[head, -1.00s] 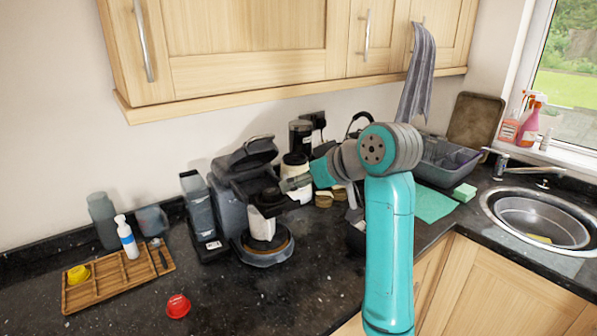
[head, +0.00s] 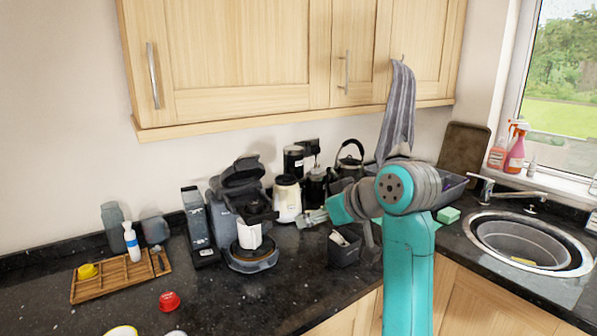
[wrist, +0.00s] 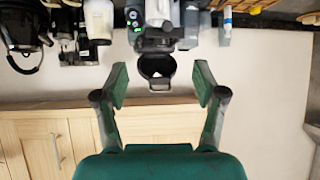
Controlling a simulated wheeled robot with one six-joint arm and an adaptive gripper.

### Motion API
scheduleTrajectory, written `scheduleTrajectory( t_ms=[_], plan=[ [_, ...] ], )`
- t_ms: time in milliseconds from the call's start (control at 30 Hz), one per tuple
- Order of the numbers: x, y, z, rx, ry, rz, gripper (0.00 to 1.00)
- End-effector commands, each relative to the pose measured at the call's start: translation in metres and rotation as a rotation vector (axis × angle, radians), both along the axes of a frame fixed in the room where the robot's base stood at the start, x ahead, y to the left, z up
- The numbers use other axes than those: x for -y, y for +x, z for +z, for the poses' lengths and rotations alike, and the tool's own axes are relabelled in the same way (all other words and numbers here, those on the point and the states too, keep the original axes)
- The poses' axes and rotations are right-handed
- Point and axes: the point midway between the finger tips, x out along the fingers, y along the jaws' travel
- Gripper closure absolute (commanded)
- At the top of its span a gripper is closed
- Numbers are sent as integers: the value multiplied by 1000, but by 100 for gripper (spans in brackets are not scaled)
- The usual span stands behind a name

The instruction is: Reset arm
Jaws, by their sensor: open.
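My gripper (head: 312,218) is at the end of my teal arm in the head view, to the right of the coffee machine. In the wrist view my gripper (wrist: 161,82) has its two green fingers spread wide, with nothing held between them. The coffee machine (head: 222,226) stands on the dark counter with its lid raised and a white cup (head: 249,237) on its base. The wrist view is upside down; there the machine (wrist: 157,42) shows beyond the fingertips, apart from them.
A wooden tray (head: 110,286) with a yellow pod (head: 87,271) and a white-blue bottle (head: 131,241) is at left. A red pod (head: 169,301) lies in front. A dark container (head: 344,247) stands below the arm. Kettle (head: 348,163), sink (head: 530,242) and overhead cupboards (head: 240,60) surround the counter.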

Motion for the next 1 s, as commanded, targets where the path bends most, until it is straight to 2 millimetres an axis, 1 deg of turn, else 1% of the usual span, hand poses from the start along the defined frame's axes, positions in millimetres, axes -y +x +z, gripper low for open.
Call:
scheduleTrajectory(
  t_ms=[267, 367, 567, 667, 767, 900, 967, 1000],
  plan=[
    [2, 1, -26, -2, 22, -26, 30],
    [3, 1, -38, -4, 32, -39, 30],
    [6, 0, -73, -6, 58, -76, 30],
    [9, -2, -95, -7, 75, -101, 30],
    [13, -7, -125, -7, 94, -134, 30],
    [22, -20, -176, -6, 126, -196, 30],
    [26, -28, -197, -2, 140, -223, 30],
    [29, -33, -211, 1, 146, -241, 30]
  ],
)
